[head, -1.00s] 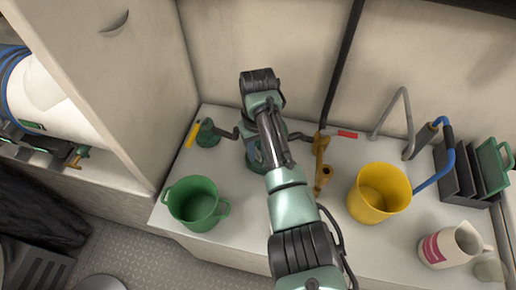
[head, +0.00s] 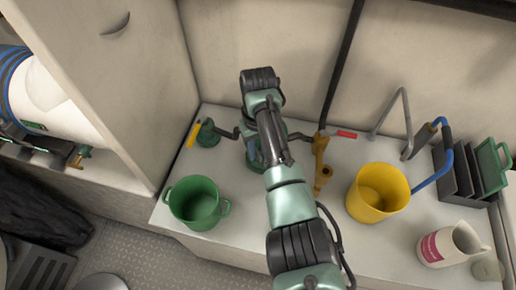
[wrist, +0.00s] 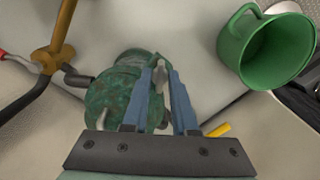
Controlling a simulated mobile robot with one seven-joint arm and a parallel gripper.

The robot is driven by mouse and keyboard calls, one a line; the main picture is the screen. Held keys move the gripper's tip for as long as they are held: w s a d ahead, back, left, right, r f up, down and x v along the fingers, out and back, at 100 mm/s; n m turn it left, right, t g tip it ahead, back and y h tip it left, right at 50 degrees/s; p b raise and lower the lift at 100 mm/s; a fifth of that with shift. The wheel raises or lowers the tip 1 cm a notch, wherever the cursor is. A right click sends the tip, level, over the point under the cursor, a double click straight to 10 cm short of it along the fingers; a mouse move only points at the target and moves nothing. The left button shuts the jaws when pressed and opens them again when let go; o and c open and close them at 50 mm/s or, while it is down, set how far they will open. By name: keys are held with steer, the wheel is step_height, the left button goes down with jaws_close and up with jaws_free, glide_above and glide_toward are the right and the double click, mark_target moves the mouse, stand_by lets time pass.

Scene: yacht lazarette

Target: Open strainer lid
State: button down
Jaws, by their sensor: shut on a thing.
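The strainer (wrist: 108,95) is a mottled green, rounded body in the wrist view, at the left of my fingers. In the head view it stands on the white counter, mostly hidden behind my arm. My gripper (wrist: 163,80) has two blue-grey fingers reaching over the strainer's edge. They are shut on a small grey-green part at the strainer's top, which I take for the strainer lid. The fingers hide most of it, and I cannot tell whether the lid is raised.
A green bucket (head: 194,203) stands left of my arm; it also shows in the wrist view (wrist: 268,50). A brown valve (head: 320,160) with a red-handled lever and a yellow bucket (head: 379,193) stand to the right. A white jug (head: 447,246) is at far right.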

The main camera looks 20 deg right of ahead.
steer(key=shift+w+d+r, duration=0.2)
steer(key=shift+w+r, duration=0.15)
steer(key=shift+r, duration=0.15)
steer(key=c, duration=0.8)
jaws_free()
steer(key=shift+s, duration=0.1)
steer(key=shift+o, duration=0.5)
steer(key=shift+f, duration=0.1)
step_height(320, 180, up, 13)
steer(key=p, duration=0.1)
steer(key=shift+s, duration=0.15)
